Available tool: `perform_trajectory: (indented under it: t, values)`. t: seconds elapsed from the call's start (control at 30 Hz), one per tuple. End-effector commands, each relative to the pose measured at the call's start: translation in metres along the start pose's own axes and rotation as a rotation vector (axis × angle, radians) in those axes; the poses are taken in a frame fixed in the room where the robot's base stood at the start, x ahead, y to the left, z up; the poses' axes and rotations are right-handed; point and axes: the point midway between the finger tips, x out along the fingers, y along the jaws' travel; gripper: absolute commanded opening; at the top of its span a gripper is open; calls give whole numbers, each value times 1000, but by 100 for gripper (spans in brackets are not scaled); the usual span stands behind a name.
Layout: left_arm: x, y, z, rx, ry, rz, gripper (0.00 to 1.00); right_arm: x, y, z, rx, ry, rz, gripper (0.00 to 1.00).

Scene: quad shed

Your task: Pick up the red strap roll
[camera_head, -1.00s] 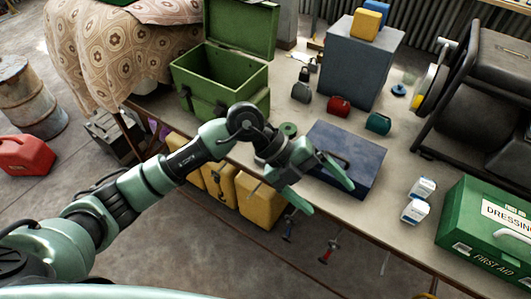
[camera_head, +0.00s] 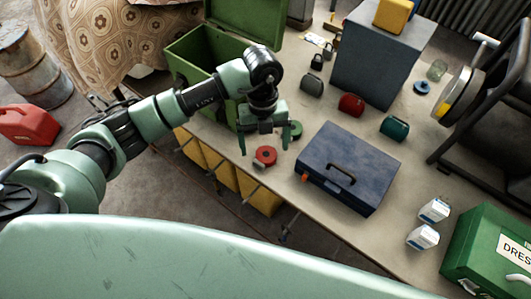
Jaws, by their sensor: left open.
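The red strap roll (camera_head: 265,156) lies on the workbench near its front edge, left of the blue toolbox. My left gripper (camera_head: 263,146) is open, its fingers pointing down, just behind and above the roll in the picture. One finger shows at the left of the roll and the other at the right. Nothing is between the fingers that I can make out, and the exact height above the roll is hard to tell. A green roll (camera_head: 296,130) sits close to the right finger, partly hidden by it. My right gripper is not in view.
The blue toolbox (camera_head: 335,155) stands right of the roll, and an open green metal box (camera_head: 190,52) behind and left. A red item (camera_head: 351,105), a teal item (camera_head: 394,127) and a grey cabinet (camera_head: 375,62) stand farther back. The bench's front edge is close.

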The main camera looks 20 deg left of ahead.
Motion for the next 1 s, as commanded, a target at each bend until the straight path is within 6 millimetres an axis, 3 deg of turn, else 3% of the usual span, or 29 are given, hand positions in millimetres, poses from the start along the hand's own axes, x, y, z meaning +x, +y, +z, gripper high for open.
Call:
perform_trajectory:
  t: [0.1,0.23,0.4,0.53,0.57,0.8,1.0]
  values:
    - [16,3,0,-2,5,2,90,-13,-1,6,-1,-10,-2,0]
    - [35,3,0,0,3,1,90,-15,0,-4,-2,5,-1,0]
    - [42,2,1,2,1,-1,90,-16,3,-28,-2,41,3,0]
    - [42,2,1,2,0,-1,90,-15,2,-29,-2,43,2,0]
    - [42,2,1,2,0,-1,87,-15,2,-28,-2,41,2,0]
    - [42,2,2,2,0,-2,20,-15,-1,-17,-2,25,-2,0]
    - [41,2,2,2,0,-2,20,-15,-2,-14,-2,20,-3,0]
